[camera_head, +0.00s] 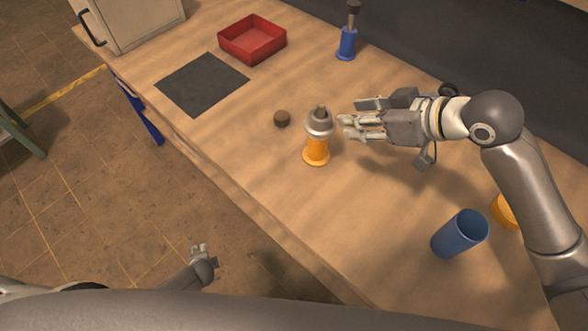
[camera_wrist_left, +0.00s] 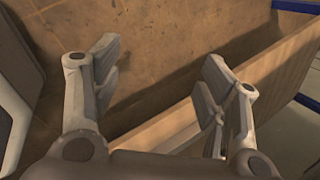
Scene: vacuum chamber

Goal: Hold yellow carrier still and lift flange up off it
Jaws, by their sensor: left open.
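The yellow carrier (camera_head: 316,153) stands upright on the bench. The grey metal flange (camera_head: 319,123) sits on top of it, with a dark knob-like tip pointing up. My right gripper (camera_head: 347,120) is just to the right of the flange, pointing left at it. Its fingers look spread and empty, and a small gap seems to show between them and the flange. My left gripper (camera_head: 199,251) is low at the left, off the bench's near edge. It is open and empty in the left wrist view (camera_wrist_left: 162,75), with the wooden bench side behind it.
A black mat (camera_head: 202,84), red tray (camera_head: 252,40) and blue holder (camera_head: 347,44) are further back. A blue cup (camera_head: 460,234) and an orange-yellow piece (camera_head: 505,211) are at right. The near-left bench top is clear.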

